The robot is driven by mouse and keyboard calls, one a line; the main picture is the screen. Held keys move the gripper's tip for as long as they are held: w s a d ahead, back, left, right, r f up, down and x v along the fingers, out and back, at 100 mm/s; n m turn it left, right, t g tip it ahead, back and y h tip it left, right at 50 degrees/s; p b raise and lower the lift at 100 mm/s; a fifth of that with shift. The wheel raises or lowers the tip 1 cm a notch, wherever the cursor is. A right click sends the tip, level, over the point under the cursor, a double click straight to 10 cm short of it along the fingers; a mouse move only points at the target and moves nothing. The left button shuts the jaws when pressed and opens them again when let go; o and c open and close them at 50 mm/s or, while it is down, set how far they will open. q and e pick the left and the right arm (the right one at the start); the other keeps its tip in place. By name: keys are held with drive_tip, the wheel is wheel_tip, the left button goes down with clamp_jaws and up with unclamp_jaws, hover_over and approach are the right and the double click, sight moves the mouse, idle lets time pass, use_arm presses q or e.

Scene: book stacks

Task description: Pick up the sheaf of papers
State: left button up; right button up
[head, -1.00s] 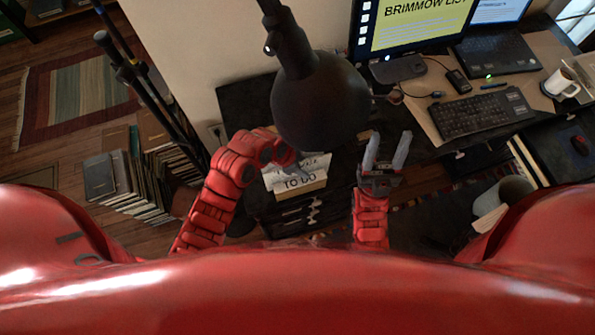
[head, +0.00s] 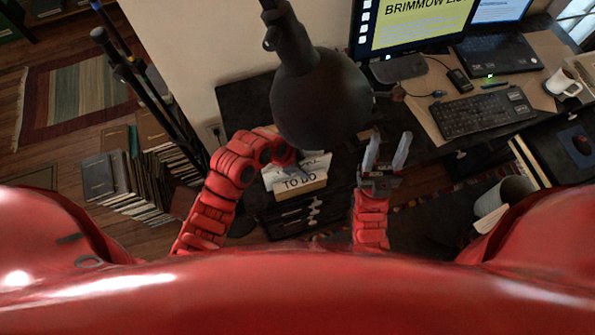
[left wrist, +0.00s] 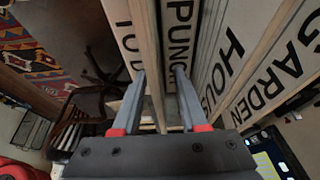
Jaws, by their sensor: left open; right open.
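A wooden sorter with a white label reading TO DO (head: 298,184) stands on the dark desk in the head view. In the left wrist view its upright labelled panels (left wrist: 232,65) read TO DO, PUNCH, HOUSE and GARDEN. My left gripper (head: 302,168) is at the sorter, partly hidden by the black lamp head. In the left wrist view its open fingers (left wrist: 159,75) point in among the panels at the TO DO and PUNCH labels. I cannot clearly make out the sheaf of papers. My right gripper (head: 387,150) is open and empty, right of the sorter.
The black lamp head (head: 320,100) hangs close above my left gripper. A monitor (head: 415,20), keyboard (head: 487,114), laptop (head: 505,50) and white mug (head: 562,82) stand on the right. Books (head: 130,180) are stacked on the floor at left.

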use_arm(q)
clamp_jaws()
idle(0.3)
